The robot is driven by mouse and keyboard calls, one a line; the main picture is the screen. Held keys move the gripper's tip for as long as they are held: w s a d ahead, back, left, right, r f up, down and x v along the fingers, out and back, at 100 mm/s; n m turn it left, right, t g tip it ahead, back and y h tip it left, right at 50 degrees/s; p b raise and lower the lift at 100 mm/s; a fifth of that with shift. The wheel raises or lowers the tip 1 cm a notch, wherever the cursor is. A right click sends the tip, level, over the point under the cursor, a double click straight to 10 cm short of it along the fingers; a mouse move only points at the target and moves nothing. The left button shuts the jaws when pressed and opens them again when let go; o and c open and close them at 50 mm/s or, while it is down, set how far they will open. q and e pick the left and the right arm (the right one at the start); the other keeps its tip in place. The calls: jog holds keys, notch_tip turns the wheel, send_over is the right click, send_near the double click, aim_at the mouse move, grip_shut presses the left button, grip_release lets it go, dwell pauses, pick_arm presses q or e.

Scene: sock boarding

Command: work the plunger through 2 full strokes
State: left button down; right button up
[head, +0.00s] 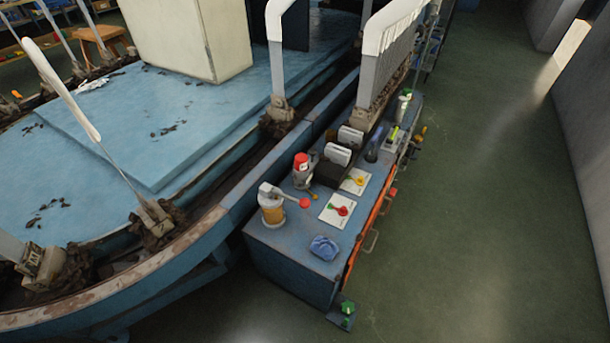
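I cannot tell for sure which part is the plunger. At the near left end of a blue bench (270,255) stands a jar (271,212) with amber contents and a pale top. A grey arm reaches right from its top towards a red knob (305,203). Behind it stands a grey device with a red top (301,161). Both are small in the head view, so fine detail is not clear. Neither of my grippers is in view.
White cards (333,219) with coloured pieces and a crumpled blue item (324,247) lie on the bench. Dark boxes stand behind. A blue boat-like platform (150,130) with posts borders the bench on the left. Green floor (480,220) on the right is clear.

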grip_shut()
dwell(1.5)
